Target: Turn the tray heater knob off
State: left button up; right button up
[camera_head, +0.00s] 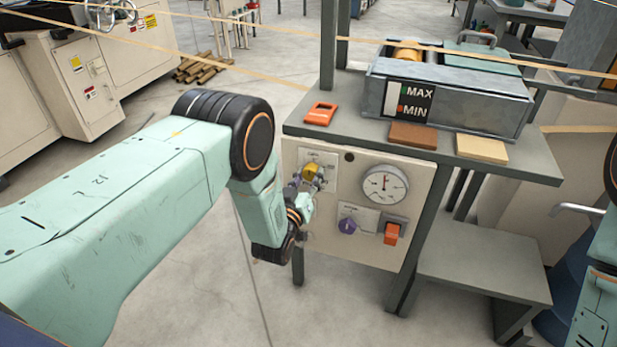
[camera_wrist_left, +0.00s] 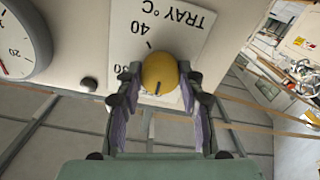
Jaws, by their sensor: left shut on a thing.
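The tray heater knob is a round yellow knob (camera_head: 311,172) on the upper left of the cream control panel (camera_head: 372,245). In the left wrist view the yellow knob (camera_wrist_left: 159,73) sits on a white plate (camera_wrist_left: 190,25) marked "TRAY °C" with a 40, seen upside down. My left gripper (camera_head: 308,180) reaches the panel from the left. In the left wrist view its fingers (camera_wrist_left: 159,85) are on both sides of the knob, shut on it. My right gripper is not in view; part of my right arm shows at the right edge.
A round gauge (camera_head: 385,186), a purple knob (camera_head: 347,226) and an orange-red switch (camera_head: 392,234) are on the same panel. The bench top (camera_head: 545,166) above holds a metal tray (camera_head: 450,98) and several small blocks. A lower grey shelf (camera_head: 485,265) stands at the right.

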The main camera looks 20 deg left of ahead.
pick_arm(q)
jog(key=o, duration=1.2)
jog(key=shift+c, duration=0.2)
jog(key=shift+s, duration=0.1)
jog(key=s, duration=1.1)
jog(key=shift+s+a, duration=0.2)
jog(key=shift+s, duration=0.2)
